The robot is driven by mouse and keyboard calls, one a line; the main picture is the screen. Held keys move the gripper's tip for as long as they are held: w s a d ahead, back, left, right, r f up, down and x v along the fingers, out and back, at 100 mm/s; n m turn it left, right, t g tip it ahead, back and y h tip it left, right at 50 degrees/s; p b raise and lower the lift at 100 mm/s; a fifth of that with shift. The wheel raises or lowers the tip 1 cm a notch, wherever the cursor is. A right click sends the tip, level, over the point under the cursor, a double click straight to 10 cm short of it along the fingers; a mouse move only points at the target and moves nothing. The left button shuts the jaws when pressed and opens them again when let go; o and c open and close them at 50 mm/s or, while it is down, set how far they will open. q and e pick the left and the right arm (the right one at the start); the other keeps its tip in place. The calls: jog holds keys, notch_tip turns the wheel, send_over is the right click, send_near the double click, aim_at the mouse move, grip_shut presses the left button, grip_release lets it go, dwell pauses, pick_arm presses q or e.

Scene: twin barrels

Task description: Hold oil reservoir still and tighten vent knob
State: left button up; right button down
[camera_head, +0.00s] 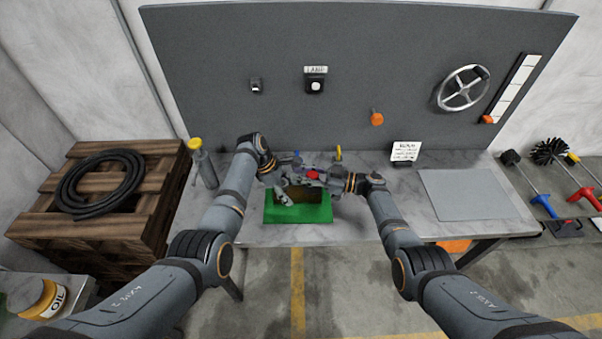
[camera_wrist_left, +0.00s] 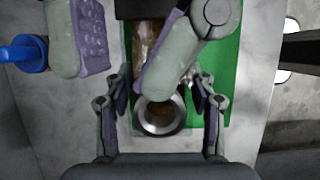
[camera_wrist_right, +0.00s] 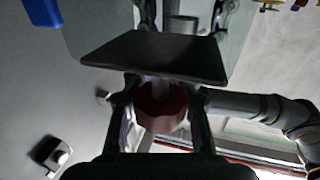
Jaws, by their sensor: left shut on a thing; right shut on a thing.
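The oil reservoir (camera_head: 300,194) is a brown, amber body over a green mat, partly covered by my grippers. In the left wrist view its amber side (camera_wrist_left: 146,42) and a round metal ring (camera_wrist_left: 160,117) show. My left gripper (camera_head: 281,190) is shut on the reservoir, its fingers on either side; the exact contact is hard to see. The vent knob (camera_head: 313,174) is red and lobed. In the right wrist view the knob (camera_wrist_right: 161,106) sits between the fingers of my right gripper (camera_wrist_right: 161,120), which is shut on it. A dark plate (camera_wrist_right: 155,55) lies beyond the knob.
The green mat (camera_head: 300,215) lies at the bench's front edge. A small yellow item (camera_head: 338,153) is behind the grippers. A grey flat sheet (camera_head: 470,195) and bare bench lie to the right.

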jog(key=shift+d+f+t, duration=0.1)
jog(key=shift+t, duration=0.2)
jog(key=shift+m+t, duration=0.3)
jog(key=shift+m, duration=0.1)
jog(key=m+t, duration=0.1)
jog(key=m+t+h, duration=0.1)
jog(key=t, duration=0.1)
jog(key=shift+w+d+h, duration=0.1)
jog(key=shift+w+h, duration=0.2)
jog(key=shift+w+d+m+t+h, duration=0.15)
jog(key=shift+w+m+t+h, duration=0.05)
jog(key=shift+m+t+h, duration=0.7)
jog(key=shift+w+d+m+t+h, duration=0.2)
jog(key=shift+m+t+h, duration=0.6)
jog(key=shift+t, duration=0.25)
jog(key=shift+w+d+m+t+h, duration=0.15)
jog(key=shift+w+m+t+h, duration=0.05)
jog(key=shift+m+t+h, duration=0.7)
jog(key=c, duration=1.3)
grip_release()
jog(key=shift+o, duration=0.2)
jog(key=v, duration=1.2)
